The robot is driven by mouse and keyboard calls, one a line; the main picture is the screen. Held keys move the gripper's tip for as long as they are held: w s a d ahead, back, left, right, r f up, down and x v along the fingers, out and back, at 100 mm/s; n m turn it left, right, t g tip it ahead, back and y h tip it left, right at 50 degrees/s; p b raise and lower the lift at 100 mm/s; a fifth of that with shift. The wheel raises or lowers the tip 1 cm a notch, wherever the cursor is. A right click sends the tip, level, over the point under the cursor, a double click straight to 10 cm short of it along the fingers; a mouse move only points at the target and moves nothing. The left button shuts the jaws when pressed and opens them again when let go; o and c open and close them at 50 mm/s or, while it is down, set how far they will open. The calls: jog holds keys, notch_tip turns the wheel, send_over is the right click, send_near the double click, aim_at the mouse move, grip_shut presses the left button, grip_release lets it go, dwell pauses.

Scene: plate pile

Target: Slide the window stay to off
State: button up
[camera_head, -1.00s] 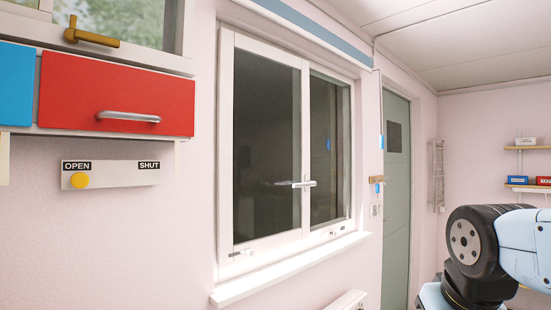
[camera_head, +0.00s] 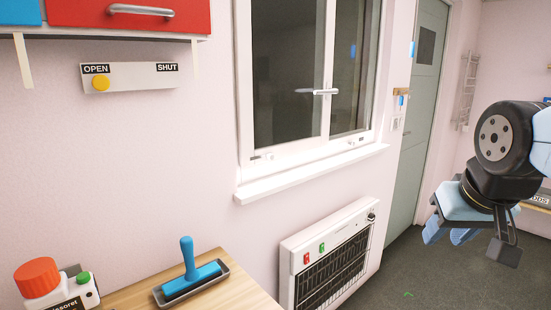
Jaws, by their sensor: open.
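A pale grey plate (camera_head: 140,77) on the wall under the cabinet carries a round yellow knob (camera_head: 101,84). Its left end is labelled OPEN and its right end SHUT; no label reads off. The knob sits at the left end, under OPEN. The white-framed window (camera_head: 297,70) to its right has a silver handle (camera_head: 312,92) lying level. My gripper (camera_head: 450,237) hangs at the far right, light blue, pointing down. It is open, appears empty, and is well apart from the plate and the window.
A white heater (camera_head: 330,258) stands below the window. A red drawer (camera_head: 140,15) is above the plate. Floor shows at right.

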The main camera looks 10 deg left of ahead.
jog(key=shift+o, duration=0.7)
jog(key=shift+w, duration=0.1)
jog(key=w+r+n+t, duration=0.1)
jog(key=w+n+t, duration=0.15)
jog(key=w, duration=1.05)
jog(key=n+t+y, duration=0.5)
jog(key=n+y, duration=0.5)
jog(key=y, duration=0.3)
send_near(272, 157)
jog(key=x, duration=0.8)
jog(key=shift+w+a, duration=0.1)
jog(key=shift+w, duration=0.05)
grip_shut()
